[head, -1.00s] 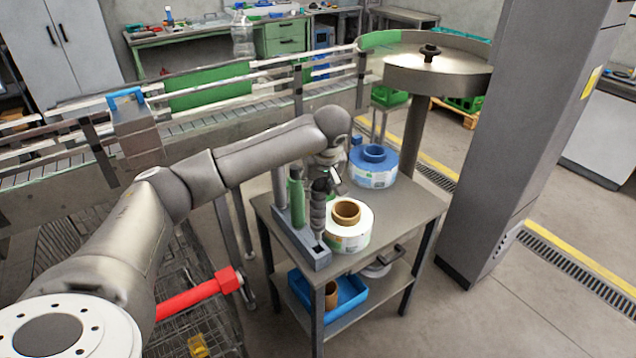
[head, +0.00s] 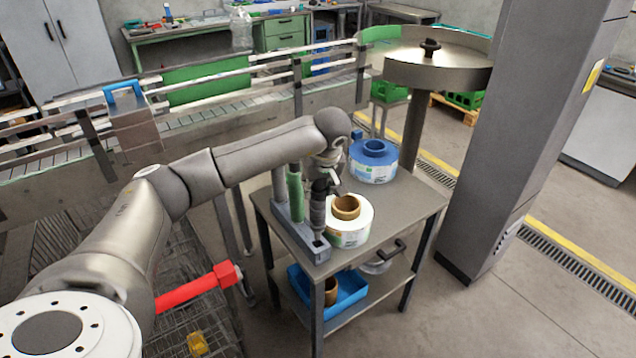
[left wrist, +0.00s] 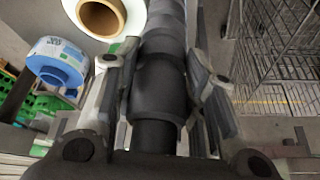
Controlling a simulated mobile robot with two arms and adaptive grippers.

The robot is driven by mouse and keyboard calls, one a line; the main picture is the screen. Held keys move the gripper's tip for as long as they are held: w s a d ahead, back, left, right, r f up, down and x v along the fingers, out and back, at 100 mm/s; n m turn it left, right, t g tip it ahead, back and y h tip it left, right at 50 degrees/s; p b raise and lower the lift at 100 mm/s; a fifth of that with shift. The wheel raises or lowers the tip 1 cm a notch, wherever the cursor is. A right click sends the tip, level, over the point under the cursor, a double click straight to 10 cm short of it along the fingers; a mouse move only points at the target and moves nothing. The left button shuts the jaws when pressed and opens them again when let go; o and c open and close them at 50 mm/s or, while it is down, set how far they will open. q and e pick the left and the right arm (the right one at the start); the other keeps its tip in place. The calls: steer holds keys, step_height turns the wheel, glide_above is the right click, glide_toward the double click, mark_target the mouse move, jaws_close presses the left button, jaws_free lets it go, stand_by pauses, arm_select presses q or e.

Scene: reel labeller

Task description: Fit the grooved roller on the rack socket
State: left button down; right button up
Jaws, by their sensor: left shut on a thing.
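The grooved roller (head: 317,208) is dark and stands about upright over the front part of the grey rack (head: 290,232). My left gripper (head: 326,176) is shut around its upper part. In the left wrist view the roller (left wrist: 162,88) runs between the two fingers, its ridges and narrower neck showing. A dark square socket (head: 319,244) shows at the rack's near end, just below the roller. I cannot tell whether the roller's lower end touches the rack or sits in a socket. A green roller (head: 295,190) stands in the rack behind it. My right gripper is out of view.
A white reel with a brown core (head: 357,225) stands close right of the roller. A blue reel (head: 373,172) stands farther back on the table (head: 400,205). A blue bin (head: 350,292) is on the lower shelf. The table's right side is clear.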

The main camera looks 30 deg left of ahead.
arm_select(q)
steer(key=shift+f+b, duration=1.85)
steer(key=shift+f, duration=0.95)
steer(key=c, duration=0.8)
jaws_free()
glide_toward(318, 202)
steer(key=shift+w+a+r, duration=0.2)
steer(key=shift+w+r, duration=0.05)
steer(key=shift+w, duration=0.25)
steer(key=shift+f, duration=0.1)
